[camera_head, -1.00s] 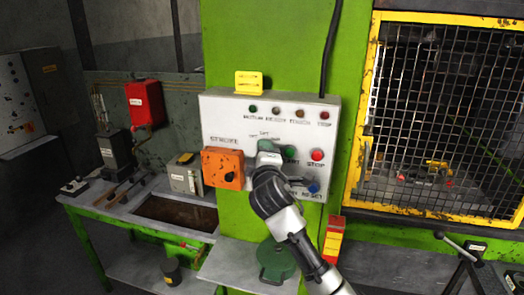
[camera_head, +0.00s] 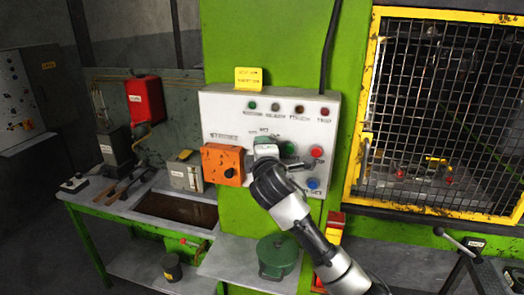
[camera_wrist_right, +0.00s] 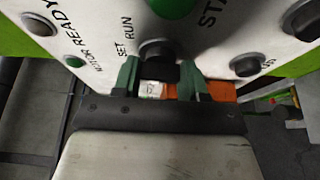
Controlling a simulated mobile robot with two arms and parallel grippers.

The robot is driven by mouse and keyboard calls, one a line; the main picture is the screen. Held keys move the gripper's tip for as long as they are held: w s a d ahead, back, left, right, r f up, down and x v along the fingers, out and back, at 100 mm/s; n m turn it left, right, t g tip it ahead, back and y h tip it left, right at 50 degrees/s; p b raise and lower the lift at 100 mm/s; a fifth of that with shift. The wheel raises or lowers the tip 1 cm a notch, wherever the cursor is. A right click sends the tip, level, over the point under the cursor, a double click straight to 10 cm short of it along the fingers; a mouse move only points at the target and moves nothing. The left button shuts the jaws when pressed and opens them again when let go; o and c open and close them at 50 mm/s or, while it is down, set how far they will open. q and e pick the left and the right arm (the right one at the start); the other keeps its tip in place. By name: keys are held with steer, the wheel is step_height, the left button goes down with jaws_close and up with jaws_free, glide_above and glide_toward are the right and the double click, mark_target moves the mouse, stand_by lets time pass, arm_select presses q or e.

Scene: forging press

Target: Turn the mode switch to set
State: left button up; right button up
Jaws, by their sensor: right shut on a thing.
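The mode switch is a black knob (camera_wrist_right: 158,70) on the white control panel (camera_head: 225,112), with the labels SET and RUN beside it in the right wrist view. My right gripper (camera_wrist_right: 160,80) has its two green fingers on either side of the knob and is shut on it. In the head view my right gripper (camera_head: 265,143) is at the panel's middle and its wrist hides the knob. I cannot tell for certain which label the knob points to. My left gripper is not in view.
An orange box (camera_head: 222,165) sits left of my right gripper on the panel. Green, red (camera_head: 317,152) and blue (camera_head: 312,183) buttons are close on its right. A yellow-framed mesh guard (camera_head: 440,110) stands at the right. A green pot (camera_head: 277,257) is below.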

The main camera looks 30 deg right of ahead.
steer(key=o, duration=0.9)
steer(key=shift+s, duration=0.1)
steer(key=b+v, duration=0.4)
steer(key=v, duration=0.6)
steer(key=shift+s+a, duration=0.2)
steer(key=shift+s, duration=0.1)
steer(key=shift+f, duration=0.1)
